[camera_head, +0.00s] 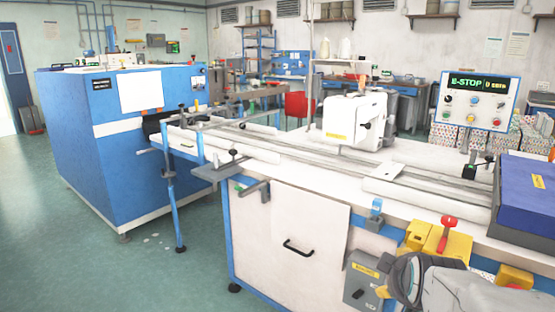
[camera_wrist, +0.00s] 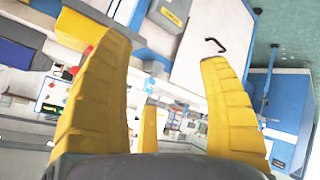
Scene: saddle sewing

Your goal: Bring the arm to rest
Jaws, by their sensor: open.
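My gripper (camera_wrist: 164,48) shows in the wrist view with its ribbed yellow fingers wide apart and nothing between them. A third yellow finger stands further back between them. The wrist view looks at the workbench at a steep tilt. In the head view a grey part of my arm is at the bottom right, in front of the bench. The yellow fingers cannot be told apart there from the yellow block (camera_head: 455,246) at the bench edge.
The long white bench (camera_head: 290,222) carries a white sewing machine (camera_head: 355,118) and rails. A grey switch box (camera_head: 362,284) is on its front near my arm. A blue case (camera_head: 530,190) and an E-STOP panel (camera_head: 478,100) are at right. Floor (camera_head: 110,275) at lower left is clear.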

